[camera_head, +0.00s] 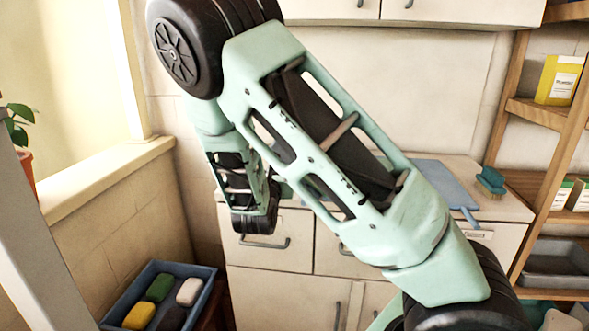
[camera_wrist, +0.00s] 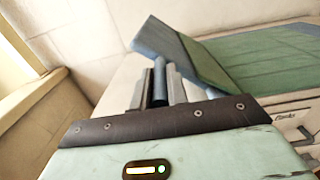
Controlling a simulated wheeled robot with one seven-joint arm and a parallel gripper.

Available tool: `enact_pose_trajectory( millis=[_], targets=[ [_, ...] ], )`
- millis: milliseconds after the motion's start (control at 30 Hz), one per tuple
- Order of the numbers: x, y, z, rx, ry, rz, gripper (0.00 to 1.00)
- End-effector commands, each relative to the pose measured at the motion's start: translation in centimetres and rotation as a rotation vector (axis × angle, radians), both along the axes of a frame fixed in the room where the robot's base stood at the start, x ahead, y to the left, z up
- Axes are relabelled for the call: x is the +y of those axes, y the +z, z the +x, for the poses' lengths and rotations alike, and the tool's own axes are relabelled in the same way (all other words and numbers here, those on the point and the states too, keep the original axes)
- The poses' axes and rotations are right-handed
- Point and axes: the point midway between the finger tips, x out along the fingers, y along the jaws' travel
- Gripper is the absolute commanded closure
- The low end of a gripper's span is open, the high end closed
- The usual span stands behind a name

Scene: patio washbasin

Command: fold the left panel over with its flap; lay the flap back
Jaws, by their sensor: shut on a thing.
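The left panel (camera_wrist: 207,68) shows in the wrist view as a tilted board with a blue edge and a greenish face, raised off the counter. My gripper (camera_wrist: 160,88) is shut on a narrow blue part at the panel's near left end; I cannot tell whether this part is the flap. A flat green section (camera_wrist: 265,62) lies on the counter to the right of the raised panel. In the head view my arm hides the gripper and the raised panel. A blue-grey flat piece (camera_head: 440,180) with a narrow tab shows on the counter right of my arm.
A teal brush (camera_head: 491,181) lies on the counter (camera_head: 515,208) at the right. A wooden shelf (camera_head: 525,110) with boxes stands beyond it. A blue tray (camera_head: 205,287) of coloured soaps is at lower left. A wall and window ledge (camera_head: 105,178) bound the left side.

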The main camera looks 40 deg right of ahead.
Motion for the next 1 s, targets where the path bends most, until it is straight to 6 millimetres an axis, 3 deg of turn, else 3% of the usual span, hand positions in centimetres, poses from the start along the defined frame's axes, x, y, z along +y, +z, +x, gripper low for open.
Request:
enact_pose_trajectory(
  millis=[200,467,1000],
  targets=[
    [-1.5,1.8,-1.8,0.009,-0.013,0.002,0.97],
    [-2.2,2.5,-2.8,0.009,-0.012,0.002,0.97],
    [-5.2,4.7,-6.5,0.006,-0.010,0.001,0.98]
  ],
)
